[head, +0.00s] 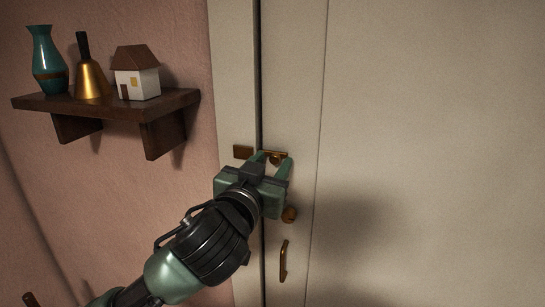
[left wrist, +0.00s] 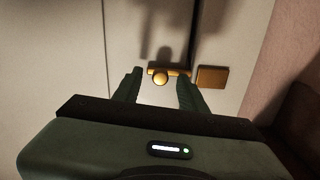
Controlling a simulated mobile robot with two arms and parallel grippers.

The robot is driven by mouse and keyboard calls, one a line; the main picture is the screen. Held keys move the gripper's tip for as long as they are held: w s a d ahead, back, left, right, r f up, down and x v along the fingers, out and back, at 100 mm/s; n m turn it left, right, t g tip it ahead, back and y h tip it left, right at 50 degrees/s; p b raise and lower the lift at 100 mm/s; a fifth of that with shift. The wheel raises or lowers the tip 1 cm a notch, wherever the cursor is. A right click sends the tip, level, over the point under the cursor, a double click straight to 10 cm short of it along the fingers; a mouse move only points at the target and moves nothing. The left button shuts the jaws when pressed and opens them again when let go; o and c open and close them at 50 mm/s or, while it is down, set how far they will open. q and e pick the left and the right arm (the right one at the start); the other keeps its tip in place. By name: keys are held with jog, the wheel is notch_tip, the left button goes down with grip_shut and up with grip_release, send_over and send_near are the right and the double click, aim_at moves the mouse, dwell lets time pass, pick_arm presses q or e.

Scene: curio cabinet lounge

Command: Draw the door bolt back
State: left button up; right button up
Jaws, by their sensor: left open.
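The brass door bolt (head: 279,154) lies level on the pale door near its left edge, with a round knob on it. It also shows in the left wrist view (left wrist: 167,71), with its knob (left wrist: 160,79) facing me. A brass keeper plate (head: 243,152) sits on the frame beside it; it also shows in the left wrist view (left wrist: 212,77). I cannot tell whether the bar enters the plate. My left gripper (head: 273,162) is open, with one finger on each side of the knob. Contact cannot be told. My right gripper is not in view.
Below the bolt, the door (head: 420,120) carries a round brass knob (head: 289,214) and an upright pull handle (head: 283,262). A wooden shelf (head: 120,107) on the pink wall at left holds a teal vase (head: 48,62), a brass bell (head: 91,80) and a small house (head: 136,75).

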pick_arm(q)
jog(key=shift+w+d, duration=0.15)
jog(key=shift+w, duration=0.3)
grip_shut()
dwell(1.1)
